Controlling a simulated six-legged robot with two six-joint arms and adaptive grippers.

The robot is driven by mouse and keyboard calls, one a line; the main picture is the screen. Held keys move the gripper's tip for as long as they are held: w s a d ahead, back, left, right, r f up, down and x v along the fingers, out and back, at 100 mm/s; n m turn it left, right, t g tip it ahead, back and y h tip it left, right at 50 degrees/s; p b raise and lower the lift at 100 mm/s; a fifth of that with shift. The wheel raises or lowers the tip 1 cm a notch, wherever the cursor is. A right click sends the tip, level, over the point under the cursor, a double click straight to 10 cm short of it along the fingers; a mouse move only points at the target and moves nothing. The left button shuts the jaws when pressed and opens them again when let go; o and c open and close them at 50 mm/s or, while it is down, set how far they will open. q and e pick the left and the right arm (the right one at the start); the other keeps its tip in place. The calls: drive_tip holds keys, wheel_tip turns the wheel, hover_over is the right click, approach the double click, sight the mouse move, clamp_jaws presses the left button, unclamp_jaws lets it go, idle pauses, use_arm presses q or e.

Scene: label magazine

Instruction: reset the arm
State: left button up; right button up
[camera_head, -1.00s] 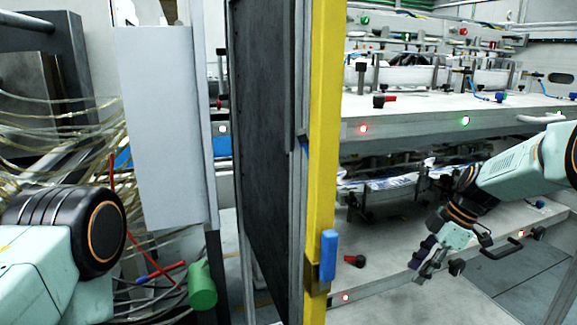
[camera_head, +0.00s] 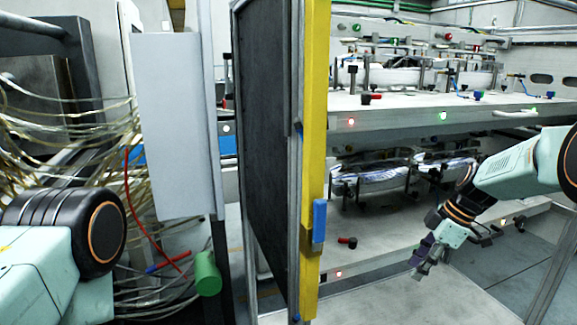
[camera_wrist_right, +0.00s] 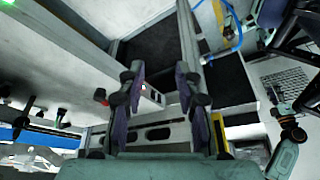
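My right arm comes in from the right in the head view. Its gripper (camera_head: 421,266) hangs angled down in front of the label machine (camera_head: 395,117), clear of it and empty. In the right wrist view the two purple-lined fingers (camera_wrist_right: 160,92) stand wide apart with nothing between them. At the lower left of the head view, a black and pale-green joint of my left arm shows. My left gripper is out of view.
A yellow post (camera_head: 316,150) with a blue handle (camera_head: 319,221) edges a dark panel (camera_head: 266,150) in the middle. A grey box (camera_head: 168,125) and loose cables (camera_head: 75,150) are at left. Open floor (camera_head: 500,270) lies at lower right.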

wheel_tip(320, 180, down, 7)
drive_tip(key=w+d+m+t+h, duration=0.1)
drive_tip(key=d+m+t+h, duration=0.15)
drive_tip(key=m, duration=0.55)
drive_tip(key=s+a+f+m+h, duration=0.25)
drive_tip(key=s+f+m, duration=0.25)
drive_tip(key=s+f, duration=0.6)
drive_tip(key=s+a+f+m+g, duration=0.1)
drive_tip(key=s+a, duration=0.1)
drive_tip(key=s, duration=0.9)
drive_tip(key=s+a+f+g, duration=0.1)
drive_tip(key=s+a+f, duration=0.1)
drive_tip(key=s, duration=0.9)
drive_tip(key=s+a+f+m+g, duration=0.1)
drive_tip(key=s+a, duration=0.1)
drive_tip(key=s, duration=0.9)
drive_tip(key=shift+s+a+f+m+y, duration=0.2)
drive_tip(key=shift+a+f+m+y, duration=0.1)
drive_tip(key=shift+a+y, duration=0.1)
